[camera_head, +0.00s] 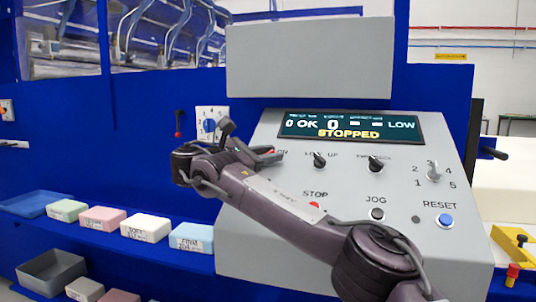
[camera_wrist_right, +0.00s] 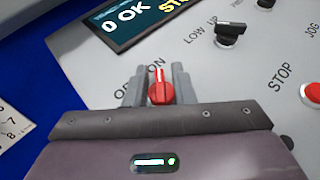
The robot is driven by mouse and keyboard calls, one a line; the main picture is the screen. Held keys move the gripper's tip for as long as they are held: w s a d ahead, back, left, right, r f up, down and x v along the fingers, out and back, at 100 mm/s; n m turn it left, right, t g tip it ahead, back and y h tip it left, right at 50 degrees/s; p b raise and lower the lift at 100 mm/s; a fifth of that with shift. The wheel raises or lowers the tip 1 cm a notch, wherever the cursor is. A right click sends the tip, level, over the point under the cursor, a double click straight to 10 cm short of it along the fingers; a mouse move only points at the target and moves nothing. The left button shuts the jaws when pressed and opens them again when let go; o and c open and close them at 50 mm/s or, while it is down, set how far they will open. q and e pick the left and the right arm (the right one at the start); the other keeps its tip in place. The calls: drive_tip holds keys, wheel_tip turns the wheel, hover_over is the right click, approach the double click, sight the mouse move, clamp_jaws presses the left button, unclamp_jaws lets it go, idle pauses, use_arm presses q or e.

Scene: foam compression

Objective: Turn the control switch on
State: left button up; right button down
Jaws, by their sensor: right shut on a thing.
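The control switch is a red knob (camera_wrist_right: 159,93) with a white line on the sloping grey panel. In the right wrist view its white line points up the picture. The label beside it is partly hidden by the fingers. My right gripper (camera_wrist_right: 159,88) has its two grey fingers shut on the knob, one on each side. In the head view my right arm reaches across the panel, and only a bit of red (camera_head: 268,151) shows at the gripper (camera_head: 264,154). The panel's display (camera_head: 350,127) reads STOPPED in yellow. My left gripper is not in view.
Beside the switch are black LOW/UP (camera_head: 319,160) and other selector knobs, a red STOP button (camera_wrist_right: 314,92), a JOG button (camera_head: 377,214) and a blue RESET button (camera_head: 445,220). Labelled foam blocks (camera_head: 146,228) lie on a blue ledge at left.

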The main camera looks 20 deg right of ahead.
drive_tip(key=c, duration=1.5)
unclamp_jaws()
drive_tip(key=shift+f, duration=0.1)
drive_tip(key=v, duration=0.5)
drive_tip(key=shift+a+f+b, duration=0.15)
drive_tip(key=shift+a+b, duration=0.2)
drive_tip(key=shift+a, duration=0.05)
use_arm(q)
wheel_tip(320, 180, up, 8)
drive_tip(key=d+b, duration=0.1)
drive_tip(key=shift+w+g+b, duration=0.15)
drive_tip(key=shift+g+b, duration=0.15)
drive_tip(key=shift+b, duration=0.1)
use_arm(e)
drive_tip(key=shift+v, duration=1.05)
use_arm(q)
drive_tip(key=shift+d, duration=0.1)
use_arm(e)
drive_tip(key=shift+s, duration=0.1)
